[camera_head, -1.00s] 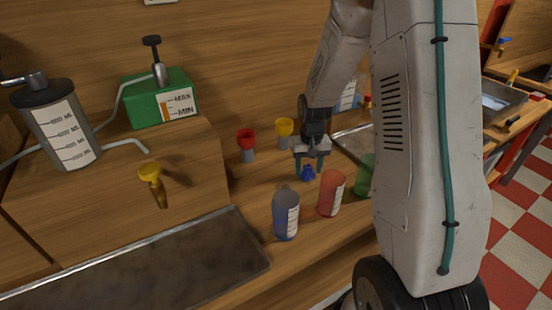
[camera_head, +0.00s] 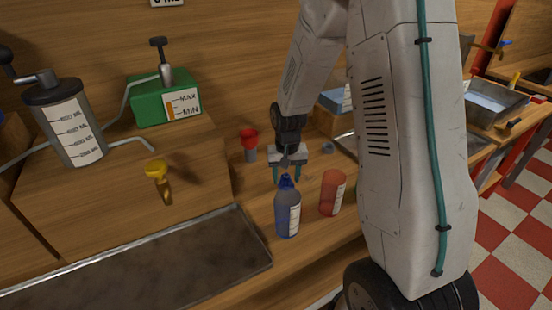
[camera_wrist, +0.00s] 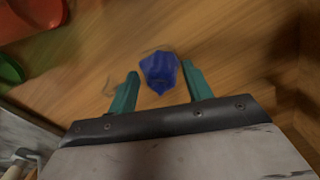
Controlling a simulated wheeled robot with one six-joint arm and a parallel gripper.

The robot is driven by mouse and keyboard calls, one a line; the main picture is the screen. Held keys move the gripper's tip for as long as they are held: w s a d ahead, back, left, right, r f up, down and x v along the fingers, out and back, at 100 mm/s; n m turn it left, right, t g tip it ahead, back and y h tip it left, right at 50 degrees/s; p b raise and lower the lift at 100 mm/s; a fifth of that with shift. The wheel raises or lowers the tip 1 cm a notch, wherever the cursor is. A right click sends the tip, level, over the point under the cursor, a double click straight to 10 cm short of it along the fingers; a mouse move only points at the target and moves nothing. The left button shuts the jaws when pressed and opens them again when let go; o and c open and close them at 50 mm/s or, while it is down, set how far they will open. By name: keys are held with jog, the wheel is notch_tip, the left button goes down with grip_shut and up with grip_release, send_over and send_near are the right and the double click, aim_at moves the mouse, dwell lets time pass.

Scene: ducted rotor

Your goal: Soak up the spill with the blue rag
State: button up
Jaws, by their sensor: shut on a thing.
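The blue rag (camera_head: 286,181) is a small crumpled bundle, held between the teal fingers of my gripper (camera_head: 286,176). In the wrist view the rag (camera_wrist: 158,72) sits between the two fingertips of my gripper (camera_wrist: 162,80), over the wooden bench. In the head view the rag overlaps the top of a blue bottle (camera_head: 287,214); I cannot tell whether they touch. A faint thin outline on the wood shows near the rag in the wrist view, but I cannot tell if it is the spill.
A red-topped funnel (camera_head: 249,144) stands behind. A metal tray (camera_head: 150,262) lies at the front left. A yellow tap (camera_head: 157,178), green box (camera_head: 165,102) and grey canister (camera_head: 65,120) are to the left.

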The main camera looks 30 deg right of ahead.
jog(key=shift+a, duration=1.2)
jog(key=shift+a+r, duration=0.15)
notch_tip(320, 180, up, 8)
jog(key=shift+f, duration=0.2)
jog(key=shift+r, duration=0.1)
